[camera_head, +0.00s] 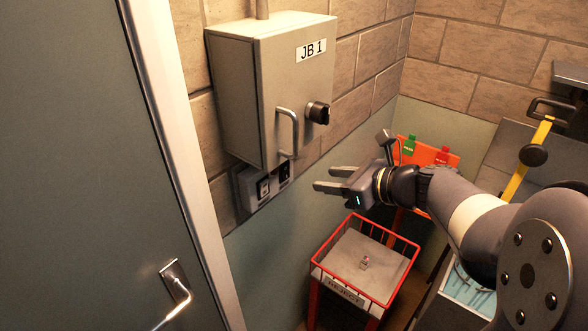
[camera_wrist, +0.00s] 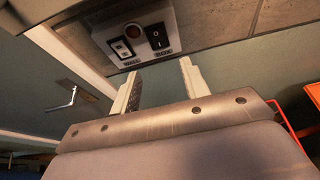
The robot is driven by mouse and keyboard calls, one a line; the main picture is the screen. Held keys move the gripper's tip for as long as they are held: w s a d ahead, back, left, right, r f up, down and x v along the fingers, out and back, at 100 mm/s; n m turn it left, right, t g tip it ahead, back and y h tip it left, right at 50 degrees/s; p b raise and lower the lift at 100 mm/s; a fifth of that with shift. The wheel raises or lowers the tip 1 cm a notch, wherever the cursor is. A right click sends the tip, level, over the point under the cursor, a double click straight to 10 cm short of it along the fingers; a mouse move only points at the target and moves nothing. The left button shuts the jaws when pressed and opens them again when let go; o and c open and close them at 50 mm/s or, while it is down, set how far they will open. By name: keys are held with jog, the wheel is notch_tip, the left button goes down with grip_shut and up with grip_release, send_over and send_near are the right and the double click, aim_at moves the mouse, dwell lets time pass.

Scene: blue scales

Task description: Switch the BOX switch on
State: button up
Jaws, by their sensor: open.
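A switch plate (camera_head: 243,188) is on the wall below the grey junction box marked JB 1 (camera_head: 228,95). The plate also shows in the wrist view (camera_wrist: 101,37). It carries a left rocker switch with a pale face (camera_wrist: 122,48), a black right rocker switch (camera_wrist: 156,38) and a dark red round lamp (camera_wrist: 132,30).
The junction box overhangs the plate and has a handle (camera_head: 289,132) and black knob (camera_head: 318,112). A door with a lever (camera_head: 177,287) stands at left. A red wire basket marked REJECT (camera_head: 315,268) stands below my gripper. An orange board (camera_head: 440,157) is behind my arm.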

aim_at(287, 175)
jog(key=p+x, duration=0.1)
jog(key=x, duration=0.9)
jog(key=shift+w+a+f, duration=0.1)
jog(key=shift+a+f, duration=0.05)
jog(key=shift+a, duration=0.1)
jog(key=shift+c, duration=0.3)
